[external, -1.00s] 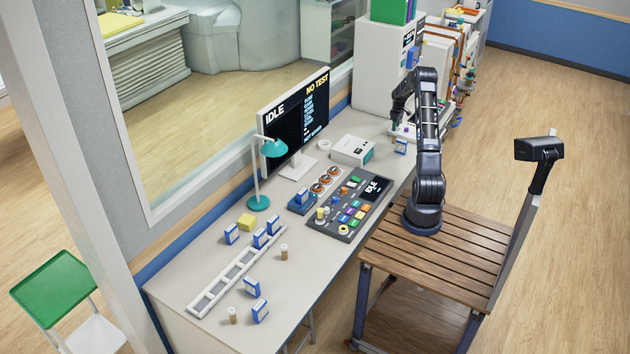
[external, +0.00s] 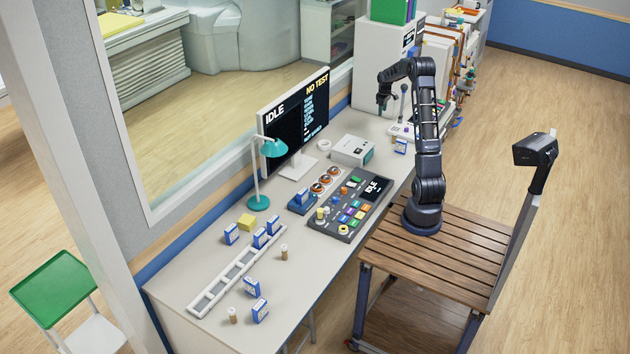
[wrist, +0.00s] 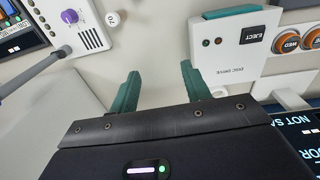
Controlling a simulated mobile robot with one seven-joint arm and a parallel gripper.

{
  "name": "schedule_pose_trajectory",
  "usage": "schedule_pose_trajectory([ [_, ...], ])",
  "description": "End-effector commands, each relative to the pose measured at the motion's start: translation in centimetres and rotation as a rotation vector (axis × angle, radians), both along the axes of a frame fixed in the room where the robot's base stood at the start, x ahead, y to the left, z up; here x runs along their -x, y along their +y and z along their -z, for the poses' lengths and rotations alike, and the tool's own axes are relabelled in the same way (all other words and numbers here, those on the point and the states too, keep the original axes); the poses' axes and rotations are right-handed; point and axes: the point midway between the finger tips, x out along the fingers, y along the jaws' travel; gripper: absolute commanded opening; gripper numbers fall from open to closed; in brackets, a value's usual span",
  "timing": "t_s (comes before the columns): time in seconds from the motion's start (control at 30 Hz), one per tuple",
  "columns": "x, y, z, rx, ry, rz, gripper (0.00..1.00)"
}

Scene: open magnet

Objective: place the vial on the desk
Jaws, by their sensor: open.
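Two small amber vials with pale caps stand on the grey desk (external: 185,268): one vial (external: 284,252) beside the white rack and another vial (external: 232,315) near the front edge. I cannot tell which one is meant. My gripper (external: 383,104) hangs above the far end of the desk, well away from both. In the wrist view its teal fingers (wrist: 160,85) are apart with only bare desk showing between them. A small white round top with a dark mark (wrist: 112,18) shows left of the fingers; I cannot tell what it belongs to.
A disc drive box (external: 352,150), control panel (external: 350,207), monitor (external: 294,112) and teal lamp (external: 273,148) stand along the desk. A thin microphone-like stalk (external: 403,92) rises beside my gripper. Blue boxes and a white rack (external: 237,270) occupy the near end.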

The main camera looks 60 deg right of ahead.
Motion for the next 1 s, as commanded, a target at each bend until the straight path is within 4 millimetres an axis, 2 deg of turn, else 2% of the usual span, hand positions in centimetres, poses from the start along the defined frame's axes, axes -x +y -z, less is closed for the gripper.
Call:
schedule_pose_trajectory([
  [0.03,-0.7,2.3,-1.8,0.010,-0.008,-0.006,0.47],
  [0.23,-2.1,10.6,-7.4,0.036,-0.037,-0.008,0.47],
  [0.47,-1.9,20.1,-12.6,0.058,-0.077,-0.009,0.47],
  [0.6,-0.9,25.7,-15.2,0.066,-0.105,-0.010,0.47],
  [0.77,1.1,31.7,-17.6,0.071,-0.139,-0.009,0.47],
  [1.0,5.3,39.9,-20.0,0.068,-0.194,-0.008,0.47],
])
